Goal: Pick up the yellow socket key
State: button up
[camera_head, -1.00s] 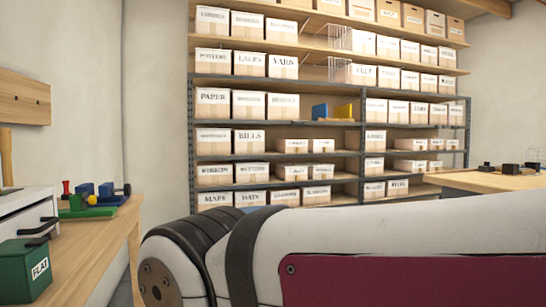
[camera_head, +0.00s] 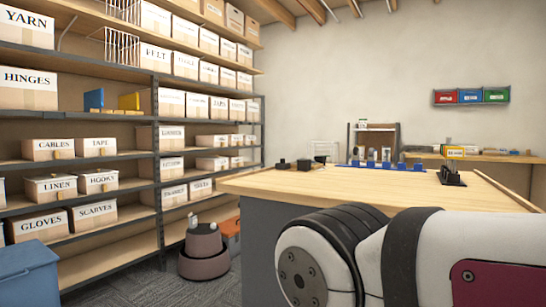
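I cannot make out a yellow socket key in the head view. My gripper is out of view; only a white and dark part of my arm fills the lower right and hides part of the bench.
A blue bin (camera_head: 28,272) and a round brownish object (camera_head: 203,250) are on the floor. Blue trays (camera_head: 375,165) line the bench's far edge. Some carpet left of the bench is clear.

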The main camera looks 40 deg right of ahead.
aim_at(453, 152)
jog(key=z, duration=1.7)
